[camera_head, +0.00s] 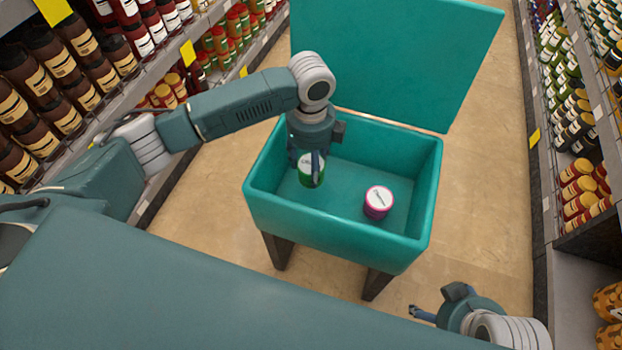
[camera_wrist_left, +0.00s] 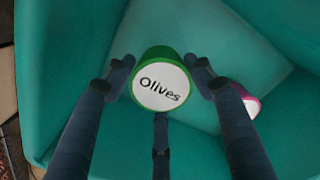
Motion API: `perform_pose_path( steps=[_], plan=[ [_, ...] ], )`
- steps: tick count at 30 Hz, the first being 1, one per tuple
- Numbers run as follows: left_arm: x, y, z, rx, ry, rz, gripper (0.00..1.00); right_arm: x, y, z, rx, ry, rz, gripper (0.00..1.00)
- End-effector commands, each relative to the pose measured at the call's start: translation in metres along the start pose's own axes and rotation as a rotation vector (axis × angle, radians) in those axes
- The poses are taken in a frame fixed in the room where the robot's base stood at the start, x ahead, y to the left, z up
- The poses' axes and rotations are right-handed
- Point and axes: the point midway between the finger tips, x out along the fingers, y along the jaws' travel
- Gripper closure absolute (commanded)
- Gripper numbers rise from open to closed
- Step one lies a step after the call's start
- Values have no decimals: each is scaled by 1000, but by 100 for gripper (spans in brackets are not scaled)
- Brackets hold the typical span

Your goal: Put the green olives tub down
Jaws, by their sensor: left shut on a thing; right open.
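The green olives tub (camera_head: 310,177) is in my left gripper (camera_head: 310,160), inside the left part of the open teal bin (camera_head: 345,254). The left wrist view shows the tub (camera_wrist_left: 163,84) with its white lid marked "Olives" between the fingers of my left gripper (camera_wrist_left: 160,88). I cannot tell whether the tub touches the bin floor. My right gripper (camera_head: 436,302) is open and empty at the lower right, outside the bin.
A pink tub with a white lid (camera_head: 378,202) stands in the bin, right of the olives tub; its edge shows in the left wrist view (camera_wrist_left: 250,103). The bin's raised lid (camera_head: 400,60) stands behind. Stocked shelves (camera_head: 60,90) line both sides. Bin floor between the tubs is clear.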

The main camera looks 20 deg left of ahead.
Motion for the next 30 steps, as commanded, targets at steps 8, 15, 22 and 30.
perform_pose_path(
  steps=[8,15,22,30],
  plan=[
    [38,1,0,0,0,2,82,12,0,4,0,0,0,28],
    [57,0,0,1,0,-2,82,16,0,6,0,-1,0,28],
    [57,0,0,0,0,-1,82,15,0,5,0,-1,0,28],
    [59,0,0,0,0,0,28,15,-1,5,0,-1,0,28]
  ],
)
